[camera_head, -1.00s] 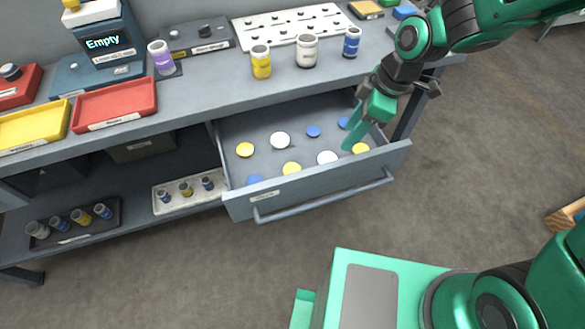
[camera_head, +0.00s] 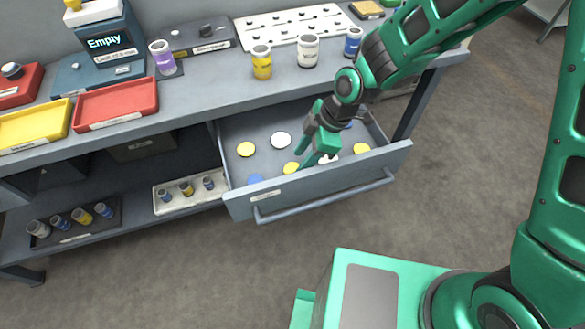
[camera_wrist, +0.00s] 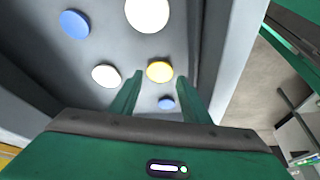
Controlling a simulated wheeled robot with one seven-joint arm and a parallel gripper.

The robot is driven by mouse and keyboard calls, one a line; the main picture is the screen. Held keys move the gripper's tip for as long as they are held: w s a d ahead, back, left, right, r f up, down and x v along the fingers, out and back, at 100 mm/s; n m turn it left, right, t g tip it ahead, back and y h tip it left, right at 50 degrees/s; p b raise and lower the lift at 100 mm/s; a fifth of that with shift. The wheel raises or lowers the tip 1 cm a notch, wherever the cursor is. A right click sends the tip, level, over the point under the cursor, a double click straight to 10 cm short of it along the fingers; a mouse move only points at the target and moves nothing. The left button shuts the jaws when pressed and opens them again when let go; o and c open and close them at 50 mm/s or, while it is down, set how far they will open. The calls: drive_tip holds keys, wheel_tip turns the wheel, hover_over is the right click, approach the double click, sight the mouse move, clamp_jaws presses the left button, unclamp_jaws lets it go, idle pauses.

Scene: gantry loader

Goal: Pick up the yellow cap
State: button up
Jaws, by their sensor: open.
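My gripper (camera_head: 314,161) is open and empty over the drawer, close to the front middle yellow cap. In the wrist view, a yellow cap (camera_wrist: 160,71) lies just beyond and between the fingertips (camera_wrist: 158,88). A blue cap (camera_wrist: 166,103) shows between the fingers. I cannot tell whether the fingers are level with the caps.
The drawer (camera_head: 330,187) has raised walls and a front handle (camera_head: 325,199). White caps (camera_head: 281,139) and a blue cap (camera_head: 255,180) lie around the yellow ones. Above, the bench top carries a yellow jar (camera_head: 261,63), a white jar (camera_head: 307,51) and a blue jar (camera_head: 353,42).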

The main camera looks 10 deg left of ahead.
drive_tip(key=shift+x, duration=1.9)
drive_tip(key=shift+d, duration=0.1)
drive_tip(key=shift+c, duration=0.4)
drive_tip(key=c, duration=0.6)
drive_tip(key=shift+r, duration=0.1)
wheel_tip(320, 180, up, 10)
drive_tip(key=shift+f, duration=0.1)
wheel_tip(320, 180, up, 5)
hover_over(294, 169)
drive_tip(key=shift+d+f, duration=0.25)
drive_tip(key=shift+d, duration=0.2)
